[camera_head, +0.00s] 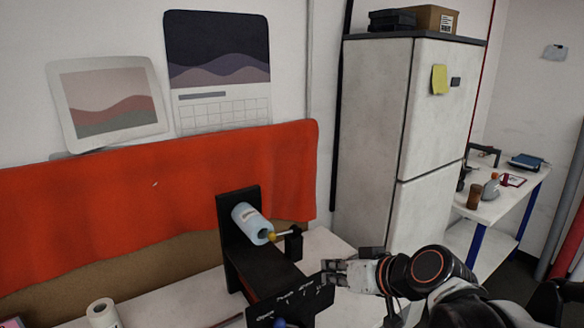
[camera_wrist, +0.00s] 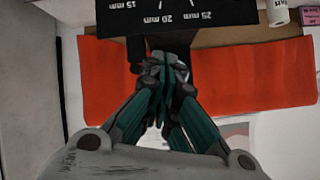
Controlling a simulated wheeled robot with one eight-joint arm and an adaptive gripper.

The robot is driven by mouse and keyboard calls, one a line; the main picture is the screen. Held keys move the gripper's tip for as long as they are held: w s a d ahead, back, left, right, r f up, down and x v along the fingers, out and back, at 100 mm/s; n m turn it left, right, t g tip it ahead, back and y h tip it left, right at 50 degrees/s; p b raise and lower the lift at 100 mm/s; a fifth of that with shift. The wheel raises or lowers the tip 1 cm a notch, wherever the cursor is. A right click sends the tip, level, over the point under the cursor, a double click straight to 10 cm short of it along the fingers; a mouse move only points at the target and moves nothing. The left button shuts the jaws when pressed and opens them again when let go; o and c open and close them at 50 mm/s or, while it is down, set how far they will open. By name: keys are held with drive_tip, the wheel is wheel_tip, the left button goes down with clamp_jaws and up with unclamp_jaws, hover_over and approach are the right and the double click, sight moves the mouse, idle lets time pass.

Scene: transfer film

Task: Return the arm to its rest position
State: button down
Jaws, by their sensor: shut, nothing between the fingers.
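My arm reaches in from the lower right in the head view. My gripper (camera_head: 332,273) is at its end, just beside the lettered black panel (camera_head: 291,303) of a black stand. In the wrist view my gripper (camera_wrist: 163,62) has its green fingers together, with nothing between them. The fingertips point toward the black panel marked in mm (camera_wrist: 180,14). I cannot tell whether they touch it.
A light blue roll (camera_head: 252,223) sits on the black stand (camera_head: 239,248) on a white table. A white roll (camera_head: 103,313) stands at lower left. Behind are an orange cloth (camera_head: 150,190) and a tall fridge (camera_head: 435,110). A side table (camera_head: 505,205) holds several items at right.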

drive_tip(key=s+d+f+m+g+h+b, duration=0.1)
drive_tip(key=s+d+f+h+b, duration=0.2)
drive_tip(key=s, duration=0.4)
drive_tip(key=s+d+f+m+g+h+b, duration=0.1)
drive_tip(key=s+d+f+m+h+b, duration=0.1)
drive_tip(key=s+d+f, duration=0.4)
drive_tip(key=shift+s+d+f+h+b, duration=0.3)
drive_tip(key=shift+s+d+h+b, duration=0.45)
drive_tip(key=shift+d, duration=0.45)
